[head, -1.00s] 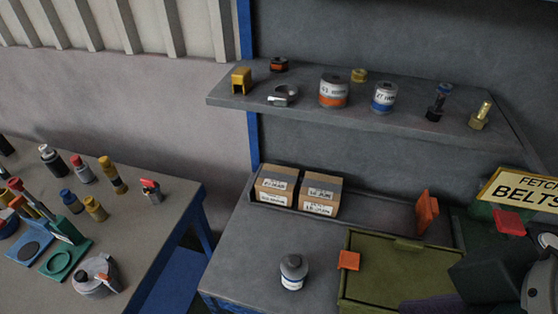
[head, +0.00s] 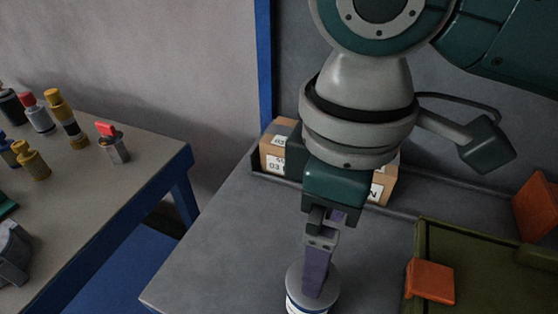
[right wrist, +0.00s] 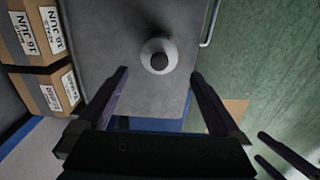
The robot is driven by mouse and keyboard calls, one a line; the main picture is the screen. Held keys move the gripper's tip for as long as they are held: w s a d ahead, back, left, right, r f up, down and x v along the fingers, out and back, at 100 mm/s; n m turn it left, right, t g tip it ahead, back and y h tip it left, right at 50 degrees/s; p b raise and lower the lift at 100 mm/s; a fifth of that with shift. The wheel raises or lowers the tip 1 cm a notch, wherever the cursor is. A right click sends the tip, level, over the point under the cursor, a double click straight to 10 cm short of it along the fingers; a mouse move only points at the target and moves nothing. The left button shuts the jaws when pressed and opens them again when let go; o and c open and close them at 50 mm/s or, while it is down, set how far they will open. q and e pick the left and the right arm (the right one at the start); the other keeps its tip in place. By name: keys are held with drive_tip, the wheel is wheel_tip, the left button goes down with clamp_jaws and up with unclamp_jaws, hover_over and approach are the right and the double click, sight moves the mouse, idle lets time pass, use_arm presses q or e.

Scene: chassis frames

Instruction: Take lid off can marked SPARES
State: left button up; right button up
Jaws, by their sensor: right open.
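The small can (head: 293,305) stands on the grey bench, white with a blue band and a grey top. Its writing is too small to read, and part of it is hidden behind my fingers and below the frame edge. In the right wrist view the can (right wrist: 150,48) shows from above with a dark round knob. My right gripper (head: 318,290) points down over the can's top. In the right wrist view my right gripper (right wrist: 158,75) is open, with the knob between the lines of its fingers. Two dark finger-like prongs at the lower right may be my left gripper (right wrist: 260,146).
Cardboard boxes (head: 272,155) stand behind my arm at the bench's back. An olive-green bin (head: 480,270) with an orange piece (head: 430,281) on its rim is right of the can. A second table (head: 110,195) with bottles is at left, across a gap. The bench left of the can is clear.

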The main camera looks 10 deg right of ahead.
sight(331, 290)
wheel_tip(331, 290, down, 2)
drive_tip(key=shift+s+f, duration=0.15)
drive_tip(key=shift+f, duration=0.1)
drive_tip(key=f, duration=0.5)
drive_tip(key=shift+w+a+f+b, duration=0.15)
drive_tip(key=shift+w+f+b, duration=0.1)
drive_tip(key=shift+f+b, duration=0.1)
drive_tip(key=shift+c, duration=0.4)
drive_tip(key=shift+r, duration=0.1)
drive_tip(key=c, duration=1)
drive_tip(key=shift+c, duration=0.2)
